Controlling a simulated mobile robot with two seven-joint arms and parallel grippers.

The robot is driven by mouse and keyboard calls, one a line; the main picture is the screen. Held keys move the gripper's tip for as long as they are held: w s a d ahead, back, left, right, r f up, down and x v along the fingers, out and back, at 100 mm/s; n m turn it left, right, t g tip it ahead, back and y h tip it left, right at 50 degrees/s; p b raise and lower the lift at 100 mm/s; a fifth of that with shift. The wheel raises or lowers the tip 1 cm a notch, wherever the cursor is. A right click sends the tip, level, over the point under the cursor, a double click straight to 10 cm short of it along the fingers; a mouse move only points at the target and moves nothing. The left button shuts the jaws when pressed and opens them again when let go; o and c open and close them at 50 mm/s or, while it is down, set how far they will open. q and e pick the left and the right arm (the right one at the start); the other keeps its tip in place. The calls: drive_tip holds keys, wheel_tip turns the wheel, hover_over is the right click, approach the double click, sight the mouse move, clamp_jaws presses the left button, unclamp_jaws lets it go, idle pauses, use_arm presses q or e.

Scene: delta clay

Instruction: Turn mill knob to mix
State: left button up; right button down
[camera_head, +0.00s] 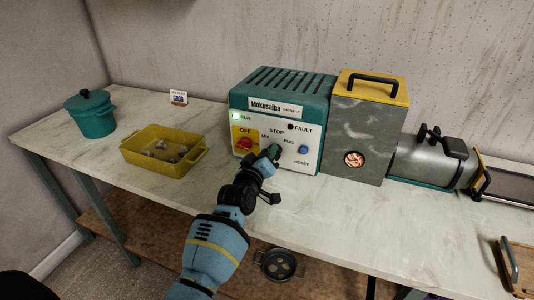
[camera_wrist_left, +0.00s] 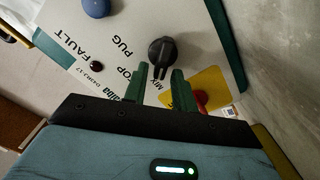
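The teal control box (camera_head: 283,90) has a white panel with MIX, STOP and PUG labels. The black mill knob (camera_wrist_left: 162,50) shows in the left wrist view, its narrow grip pointing down in the picture, near the MIX lettering; its exact setting I cannot tell. In the head view my gripper mostly hides the knob. My left gripper (camera_head: 271,155) is at the panel front. In the wrist view its two green fingers (camera_wrist_left: 160,75) are apart, one on each side of the knob's grip, with visible gaps. The green RUN lamp (camera_head: 236,116) is lit; the FAULT lamp (camera_head: 291,127) is dark. My right gripper is not in view.
A red OFF button (camera_head: 244,143) and blue RESET button (camera_head: 303,149) flank the knob. A grey block with yellow top (camera_head: 366,120) and a metal barrel (camera_head: 425,163) stand right. A yellow tray (camera_head: 157,165) and teal pot (camera_head: 92,118) stand left. The front worktop (camera_head: 350,220) is clear.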

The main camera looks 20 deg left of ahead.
use_arm(q)
drive_tip(key=shift+o, duration=0.5)
drive_tip(key=s, duration=0.7)
drive_tip(key=shift+s+p, duration=0.4)
drive_tip(key=shift+a, duration=0.15)
